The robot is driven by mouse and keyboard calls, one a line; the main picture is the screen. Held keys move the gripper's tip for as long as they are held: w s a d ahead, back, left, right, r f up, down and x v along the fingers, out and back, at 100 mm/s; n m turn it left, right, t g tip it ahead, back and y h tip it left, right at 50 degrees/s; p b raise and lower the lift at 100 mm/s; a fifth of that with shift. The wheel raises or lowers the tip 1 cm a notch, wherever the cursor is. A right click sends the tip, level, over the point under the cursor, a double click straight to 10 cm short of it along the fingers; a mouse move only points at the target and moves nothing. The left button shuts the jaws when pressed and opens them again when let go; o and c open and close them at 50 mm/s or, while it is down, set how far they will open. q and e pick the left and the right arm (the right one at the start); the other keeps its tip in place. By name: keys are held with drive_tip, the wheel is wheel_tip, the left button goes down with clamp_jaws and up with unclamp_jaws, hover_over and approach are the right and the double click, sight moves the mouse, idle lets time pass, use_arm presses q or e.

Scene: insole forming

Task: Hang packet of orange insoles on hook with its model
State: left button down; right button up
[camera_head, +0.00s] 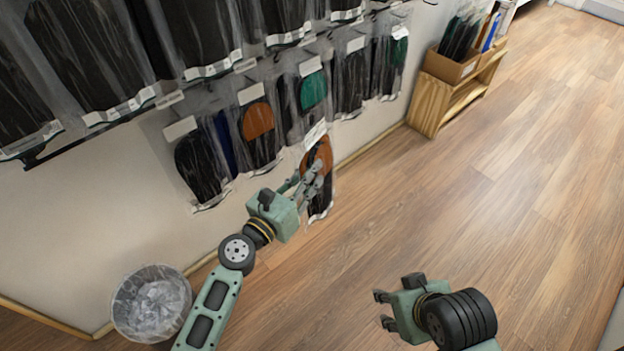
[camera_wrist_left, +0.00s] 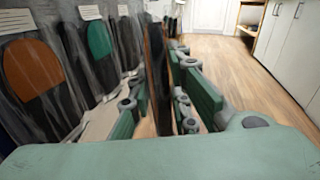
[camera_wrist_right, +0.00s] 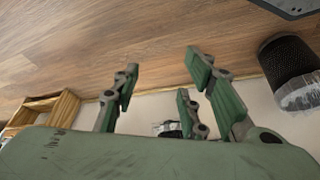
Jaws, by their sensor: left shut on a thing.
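The packet of orange insoles (camera_head: 318,160) is a clear bag with an orange and black insole inside. My left gripper (camera_head: 312,180) is shut on it and holds it upright, in front of the wall display. In the left wrist view the packet (camera_wrist_left: 157,70) is seen edge-on between the fingers. A hanging packet with an orange insole (camera_head: 258,122) is in the lower row, left of the held one; it also shows in the left wrist view (camera_wrist_left: 33,68). The hooks are mostly hidden behind packets. My right gripper (camera_head: 384,309) is open and empty above the floor.
Packets with green insoles (camera_head: 313,90) and black insoles (camera_head: 200,165) hang beside the orange one. A wooden shelf (camera_head: 430,105) with a cardboard box (camera_head: 447,68) stands by the wall. A lined bin (camera_head: 150,303) is at lower left. The wooden floor at right is clear.

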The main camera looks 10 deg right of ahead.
use_arm(q)
drive_tip(key=w+a+b, duration=0.1)
drive_tip(key=w+a, duration=0.2)
drive_tip(key=w, duration=0.2)
drive_tip(key=shift+a+b, duration=0.35)
drive_tip(key=shift+b, duration=0.05)
use_arm(e)
drive_tip(key=w+a+r+t, duration=0.1)
drive_tip(key=w+r+t, duration=0.1)
drive_tip(key=w, duration=0.3)
drive_tip(key=w+a+r+t+y, duration=0.1)
drive_tip(key=w+a+r+t, duration=0.1)
drive_tip(key=w+t, duration=0.1)
drive_tip(key=shift+w+r, duration=0.35)
drive_tip(key=shift+w, duration=0.55)
drive_tip(key=shift+a, duration=0.1)
